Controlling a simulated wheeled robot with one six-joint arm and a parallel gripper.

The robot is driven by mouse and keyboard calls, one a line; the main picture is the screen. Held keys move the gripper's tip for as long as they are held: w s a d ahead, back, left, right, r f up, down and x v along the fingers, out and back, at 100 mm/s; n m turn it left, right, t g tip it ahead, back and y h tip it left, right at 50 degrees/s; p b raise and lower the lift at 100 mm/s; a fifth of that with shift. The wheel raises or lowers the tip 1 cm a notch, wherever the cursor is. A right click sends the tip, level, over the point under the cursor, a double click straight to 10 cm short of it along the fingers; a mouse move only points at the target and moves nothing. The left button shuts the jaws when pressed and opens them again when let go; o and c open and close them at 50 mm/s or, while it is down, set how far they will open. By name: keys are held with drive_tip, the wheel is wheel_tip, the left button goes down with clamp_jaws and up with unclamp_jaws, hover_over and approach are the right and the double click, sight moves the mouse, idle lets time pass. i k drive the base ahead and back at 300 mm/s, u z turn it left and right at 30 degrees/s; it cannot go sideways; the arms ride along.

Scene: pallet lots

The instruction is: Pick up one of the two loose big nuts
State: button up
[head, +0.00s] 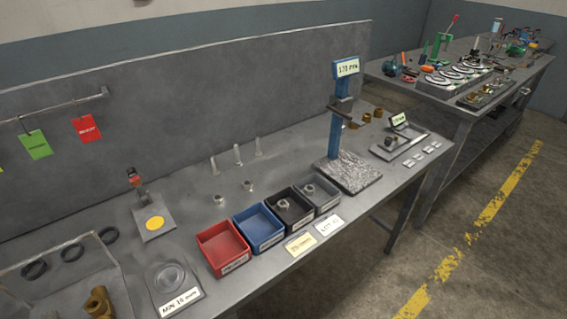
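Two loose silver nuts sit on the grey workbench behind the row of bins. The nearer nut (218,199) is behind the gap between the red and blue bins. The farther nut (248,185) is up and to its right, apart from it. Both look small from here, so their exact size is hard to tell. My gripper is not in view.
A red bin (221,266) and a blue bin (248,248) look empty. A black bin (307,222) and a grey bin (334,203) hold small metal pieces. Several upright bolts (237,155) stand behind the nuts. A blue stand (335,135) rises to the right.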

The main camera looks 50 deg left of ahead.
sight(246, 185)
drive_tip(key=i, duration=1.4)
drive_tip(key=u, duration=2.8)
drive_tip(key=i, duration=0.5)
drive_tip(key=z, duration=0.05)
